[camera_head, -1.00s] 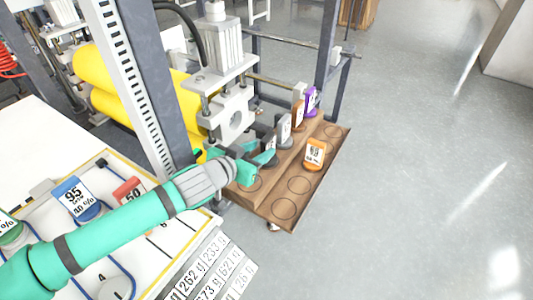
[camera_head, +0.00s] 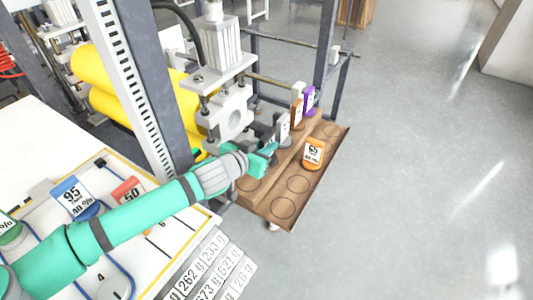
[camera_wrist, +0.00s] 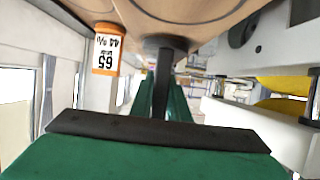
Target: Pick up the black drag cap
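The black drag cap (camera_wrist: 165,48) shows in the wrist view as a dark, narrow upright piece with a wider end against the brown wooden surface. In the head view it is mostly hidden by my gripper (camera_head: 270,153). In the wrist view, the green fingers of my gripper (camera_wrist: 163,95) lie close along both sides of the dark piece and look shut on it. I cannot tell whether the cap is clear of the wood.
The brown wooden rack (camera_head: 275,212) has empty round spots at its front. An orange cap (camera_head: 313,153) stands right of my gripper. Grey (camera_head: 283,127), brown (camera_head: 297,112) and purple (camera_head: 310,99) caps stand behind. The press (camera_head: 233,115) stands close to the left.

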